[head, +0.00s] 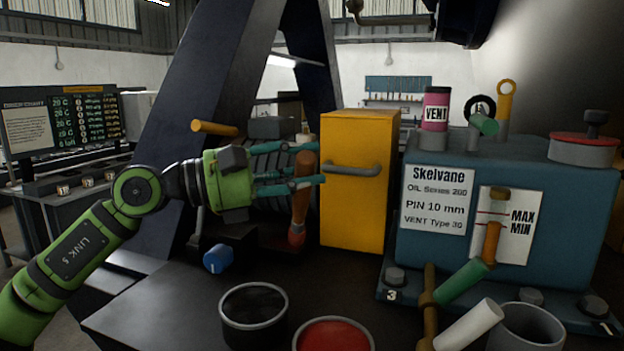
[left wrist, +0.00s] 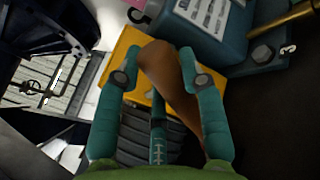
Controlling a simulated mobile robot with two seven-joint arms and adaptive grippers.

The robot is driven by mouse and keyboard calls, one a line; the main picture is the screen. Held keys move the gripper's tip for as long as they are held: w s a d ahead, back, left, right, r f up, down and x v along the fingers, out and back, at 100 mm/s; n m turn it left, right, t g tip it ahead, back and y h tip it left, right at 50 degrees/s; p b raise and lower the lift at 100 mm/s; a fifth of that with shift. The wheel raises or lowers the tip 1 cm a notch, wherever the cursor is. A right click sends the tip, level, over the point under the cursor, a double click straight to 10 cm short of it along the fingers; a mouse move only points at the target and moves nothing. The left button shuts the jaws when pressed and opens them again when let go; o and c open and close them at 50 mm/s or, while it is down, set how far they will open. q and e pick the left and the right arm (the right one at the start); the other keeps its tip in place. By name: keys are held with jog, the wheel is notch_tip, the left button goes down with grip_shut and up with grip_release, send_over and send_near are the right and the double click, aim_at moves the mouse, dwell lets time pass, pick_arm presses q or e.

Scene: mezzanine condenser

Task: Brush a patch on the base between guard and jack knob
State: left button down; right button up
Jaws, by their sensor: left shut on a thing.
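My left gripper (head: 308,168) is shut on a wooden-handled brush (head: 299,205), which hangs nearly upright with its reddish-brown end down, in front of the yellow guard (head: 358,215). In the left wrist view the brown brush handle (left wrist: 165,72) lies between the teal fingers of my left gripper (left wrist: 157,80). A blue knob (head: 217,258), apparently the jack knob, sits low, left of the brush. The dark base (head: 290,270) spreads between knob and guard. I cannot tell whether the brush tip touches it. My right gripper is not in view.
A dark open cup (head: 253,318) and a red-filled container (head: 333,338) stand at the front. A ribbed dark housing lies behind the gripper.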

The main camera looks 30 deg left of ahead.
pick_arm(q)
jog(key=shift+s+a+b, duration=0.65)
jog(key=shift+a+b, duration=0.85)
jog(key=shift+a, duration=1.3)
jog(key=shift+w+d+r+p, duration=0.1)
jog(key=shift+w+d+p, duration=0.15)
jog(key=shift+d+p, duration=0.6)
jog(key=shift+w+d+p, duration=0.25)
jog(key=shift+d+p, duration=0.1)
jog(key=shift+d, duration=0.95)
jog(key=shift+w+d+r+p, duration=0.1)
jog(key=shift+w+d+p, duration=0.15)
jog(key=shift+d+p, duration=0.6)
jog(key=shift+w+d+f, duration=0.15)
jog(key=shift+d, duration=0.55)
notch_tip(320, 180, up, 6)
jog(key=p, duration=0.5)
